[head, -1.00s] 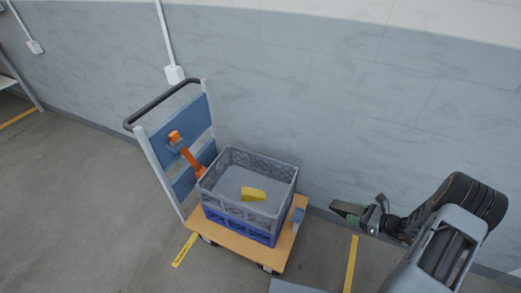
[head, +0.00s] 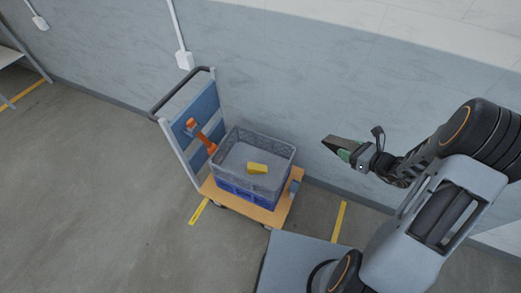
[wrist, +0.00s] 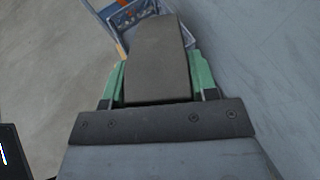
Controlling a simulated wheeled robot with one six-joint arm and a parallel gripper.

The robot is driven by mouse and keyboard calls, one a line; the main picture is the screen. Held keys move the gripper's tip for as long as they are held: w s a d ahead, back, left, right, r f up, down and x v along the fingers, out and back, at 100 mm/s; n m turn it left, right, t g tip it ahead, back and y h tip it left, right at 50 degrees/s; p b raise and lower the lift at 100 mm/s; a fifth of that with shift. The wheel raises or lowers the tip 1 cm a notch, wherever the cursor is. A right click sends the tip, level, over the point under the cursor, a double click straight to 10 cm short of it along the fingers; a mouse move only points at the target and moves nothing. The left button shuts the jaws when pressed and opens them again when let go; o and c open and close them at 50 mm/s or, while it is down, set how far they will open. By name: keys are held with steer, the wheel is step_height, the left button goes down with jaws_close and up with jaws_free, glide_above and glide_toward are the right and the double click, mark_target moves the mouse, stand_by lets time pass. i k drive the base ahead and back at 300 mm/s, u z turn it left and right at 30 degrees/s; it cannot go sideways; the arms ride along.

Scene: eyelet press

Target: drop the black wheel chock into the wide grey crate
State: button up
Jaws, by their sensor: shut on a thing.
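The black wheel chock (wrist: 157,60) is held between the green fingers of my gripper (wrist: 158,85) in the wrist view. In the head view, my gripper (head: 343,148) is up in the air to the right of the crate, in front of the wall, with the dark chock (head: 333,142) at its tip. The wide grey crate (head: 231,171) stands open on top of a blue crate on a trolley. In the wrist view the crate is mostly hidden behind the chock.
The wooden trolley (head: 213,190) has a blue back panel (head: 203,114), a dark push handle and an orange item (head: 203,138) on the panel. The blue crate (head: 250,195) is under the grey one. A grey wall runs behind. Floor to the left is clear.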

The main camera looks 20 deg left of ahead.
mark_target(275, 177)
steer(key=z, duration=0.1)
steer(key=k, duration=0.35)
steer(key=u, duration=1.05)
steer(key=i, duration=0.7)
steer(key=u, duration=0.3)
